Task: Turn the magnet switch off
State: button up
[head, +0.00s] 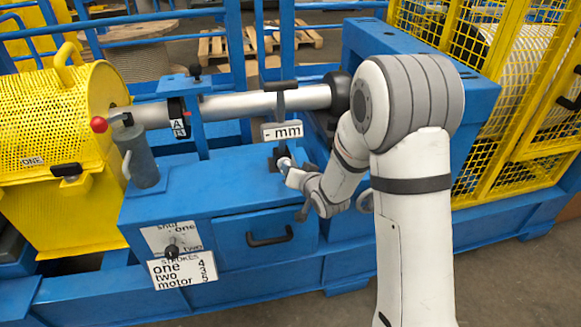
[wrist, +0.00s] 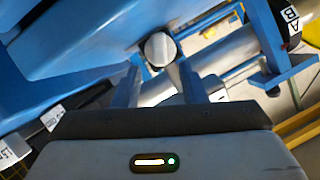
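In the wrist view, a round grey knob (wrist: 160,48), perhaps the magnet switch, faces me just beyond and between the fingertips of my gripper (wrist: 160,72). The fingers are apart with nothing clearly held. I cannot tell whether they touch the knob, nor read its setting.
The blue box (head: 190,205) has a drawer handle (head: 268,238) and a small lever (head: 172,250) on its front. A grey cylinder (head: 142,160) with a red-knobbed lever stands left. A yellow guard (head: 60,110) is at far left, yellow mesh (head: 520,110) at right.

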jog(key=shift+x, duration=2)
jog(key=shift+c, duration=0.6)
grip_shut()
